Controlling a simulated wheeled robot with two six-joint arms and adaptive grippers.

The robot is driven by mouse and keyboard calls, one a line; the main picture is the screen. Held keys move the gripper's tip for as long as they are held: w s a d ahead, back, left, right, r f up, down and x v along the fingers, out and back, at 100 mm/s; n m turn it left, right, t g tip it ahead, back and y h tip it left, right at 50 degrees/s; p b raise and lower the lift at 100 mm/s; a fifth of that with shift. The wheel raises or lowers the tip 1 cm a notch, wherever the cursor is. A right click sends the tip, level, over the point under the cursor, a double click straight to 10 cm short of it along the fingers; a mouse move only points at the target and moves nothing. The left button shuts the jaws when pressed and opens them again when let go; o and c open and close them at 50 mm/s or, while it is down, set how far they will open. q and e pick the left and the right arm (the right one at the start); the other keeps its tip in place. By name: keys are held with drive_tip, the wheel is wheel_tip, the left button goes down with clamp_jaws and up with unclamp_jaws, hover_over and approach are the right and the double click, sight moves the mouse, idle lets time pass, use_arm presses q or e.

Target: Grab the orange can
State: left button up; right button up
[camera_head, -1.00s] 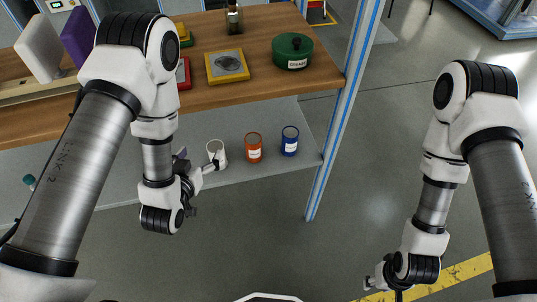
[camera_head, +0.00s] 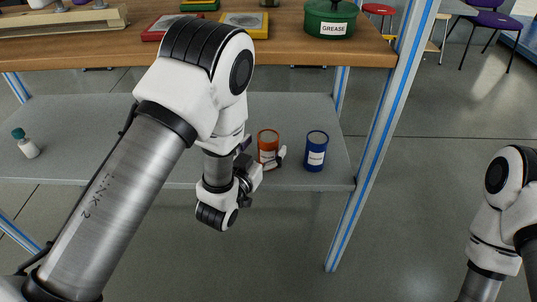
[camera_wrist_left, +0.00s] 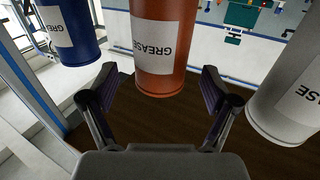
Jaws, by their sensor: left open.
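The orange can (camera_head: 268,143) stands on the grey lower shelf, just behind the fingers of my left gripper (camera_head: 264,156). In the left wrist view the orange can (camera_wrist_left: 162,45) appears upside down with a white GREASE label, centred between the two spread fingers of the left gripper (camera_wrist_left: 158,85). The left gripper is open, with a gap to the can on both sides. My right gripper is outside the frames; only part of its arm shows at the right.
A blue can (camera_head: 316,151) stands close to the right of the orange one. A white can (camera_wrist_left: 291,101) is on its other side, hidden by my arm in the head view. A small bottle (camera_head: 26,144) is at the shelf's left. The wooden upper shelf (camera_head: 330,53) overhangs, with a green grease pot (camera_head: 330,18).

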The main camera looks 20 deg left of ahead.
use_arm(q)
drive_tip(key=w, duration=0.2)
drive_tip(key=shift+w+d, duration=0.2)
drive_tip(key=shift+w, duration=0.1)
drive_tip(key=c, duration=1.5)
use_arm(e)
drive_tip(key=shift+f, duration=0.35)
